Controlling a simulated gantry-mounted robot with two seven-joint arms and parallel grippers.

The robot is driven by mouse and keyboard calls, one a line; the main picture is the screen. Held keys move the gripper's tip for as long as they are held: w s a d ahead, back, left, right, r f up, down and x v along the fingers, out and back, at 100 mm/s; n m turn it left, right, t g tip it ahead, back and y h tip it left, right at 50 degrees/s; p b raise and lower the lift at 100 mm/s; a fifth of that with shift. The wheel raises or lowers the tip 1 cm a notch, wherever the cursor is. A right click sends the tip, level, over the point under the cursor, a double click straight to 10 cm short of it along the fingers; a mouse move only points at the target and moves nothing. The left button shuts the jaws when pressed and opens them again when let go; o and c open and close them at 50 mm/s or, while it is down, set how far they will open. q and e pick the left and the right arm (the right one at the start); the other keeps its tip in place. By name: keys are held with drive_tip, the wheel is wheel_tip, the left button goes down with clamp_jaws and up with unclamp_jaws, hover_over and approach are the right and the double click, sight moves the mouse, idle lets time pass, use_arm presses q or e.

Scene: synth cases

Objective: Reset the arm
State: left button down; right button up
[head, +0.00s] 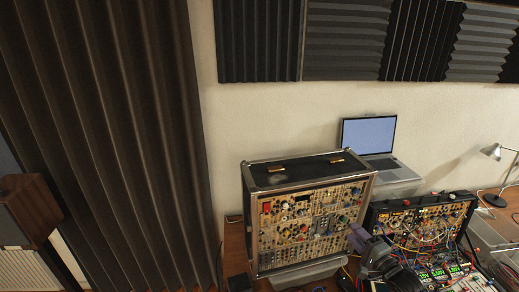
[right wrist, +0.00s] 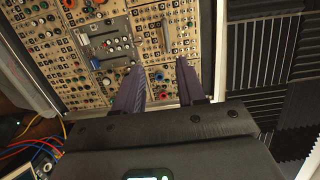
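My right gripper (head: 358,236) is at the lower right front corner of a large synth case (head: 310,220) in the head view. Its purple fingers point up toward the panel; I cannot tell in that view whether they touch it. In the right wrist view the two fingers of the right gripper (right wrist: 160,70) stand apart with nothing between them. The synth panel (right wrist: 95,55), full of knobs and sockets, lies beyond the fingertips. My left gripper is not in view.
A second synth case (head: 425,212) with patch cables stands to the right. Behind are a laptop (head: 369,136) on a pale box and a desk lamp (head: 492,152). A dark curtain (head: 130,130) hangs left. Loose cables (right wrist: 40,145) show in the wrist view.

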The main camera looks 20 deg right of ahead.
drive_tip(key=s+a+f+n+g+y+p, duration=0.1)
drive_tip(key=s+a+f+g+p, duration=0.2)
drive_tip(key=s+a+f, duration=0.35)
drive_tip(key=s+a+f+n+g+p, duration=0.2)
drive_tip(key=s+a+f+p, duration=0.2)
drive_tip(key=s+a, duration=0.45)
drive_tip(key=s+a+r+n+g+h, duration=0.1)
drive_tip(key=s+a+r+n+g, duration=0.1)
drive_tip(key=s+n, duration=0.3)
drive_tip(key=s+a+r+n+g+p, duration=0.1)
drive_tip(key=s+a+r+n+g, duration=0.1)
drive_tip(key=s, duration=0.6)
drive_tip(key=s+a+r+n+g+h+p, duration=0.1)
drive_tip(key=s+a+r+n+g, duration=0.1)
drive_tip(key=s+a+n+g, duration=0.2)
drive_tip(key=s+n+g, duration=0.1)
drive_tip(key=s+n, duration=0.2)
drive_tip(key=n, duration=0.1)
drive_tip(key=shift+n+h, duration=0.3)
drive_tip(key=shift+n, duration=0.1)
drive_tip(key=shift+f, duration=0.1)
